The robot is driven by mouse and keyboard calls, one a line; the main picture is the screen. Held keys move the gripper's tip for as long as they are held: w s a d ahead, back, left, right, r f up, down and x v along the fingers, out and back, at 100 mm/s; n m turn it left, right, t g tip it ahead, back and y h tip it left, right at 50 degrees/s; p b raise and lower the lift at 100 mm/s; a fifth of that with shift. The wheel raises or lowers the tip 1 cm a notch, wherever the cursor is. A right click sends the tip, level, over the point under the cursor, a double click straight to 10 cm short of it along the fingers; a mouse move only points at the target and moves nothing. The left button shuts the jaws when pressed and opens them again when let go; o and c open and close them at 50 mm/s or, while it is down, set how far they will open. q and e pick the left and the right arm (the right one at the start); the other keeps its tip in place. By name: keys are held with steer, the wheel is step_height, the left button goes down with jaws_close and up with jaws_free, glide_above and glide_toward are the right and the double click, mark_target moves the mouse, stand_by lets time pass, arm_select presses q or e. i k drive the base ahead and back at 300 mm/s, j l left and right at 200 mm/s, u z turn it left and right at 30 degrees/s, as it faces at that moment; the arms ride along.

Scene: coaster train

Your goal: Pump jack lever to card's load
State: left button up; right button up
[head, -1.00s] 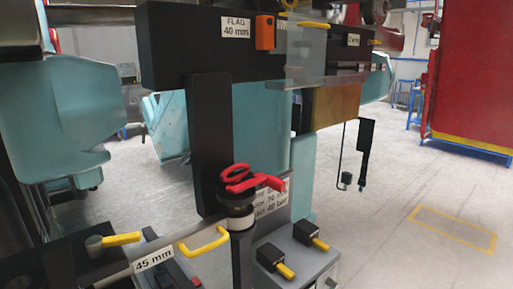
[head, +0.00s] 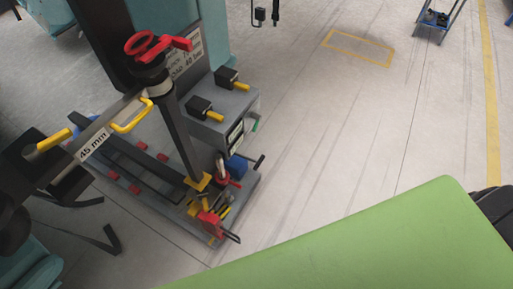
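A white card (head: 187,58) with printed lines hangs behind a red handle (head: 150,45); its last line appears to read 40 bar, and the rest is partly hidden or too small. Below, on a grey base, a dark post (head: 178,130) runs down to yellow fittings (head: 197,183). Around its foot are a red part (head: 211,223), a blue part (head: 237,167) and a dark bar with a black end (head: 256,162). I cannot tell which of these is the jack lever. Neither of my grippers can be made out in the head view.
A grey box (head: 215,110) carries two black blocks with yellow handles. A rail labelled 45 mm (head: 93,146) has yellow handles. A large green surface (head: 400,245) fills the lower right.

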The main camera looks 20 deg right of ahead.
mark_target(259, 161)
steer(key=k+l+u, duration=0.1)
steer(key=l, duration=0.25)
steer(key=k+l, duration=0.15)
steer(key=l, duration=0.2)
steer(key=k+l+u, duration=0.15)
steer(key=l, duration=0.2)
steer(key=k+l+u, duration=0.1)
steer(key=l, duration=0.25)
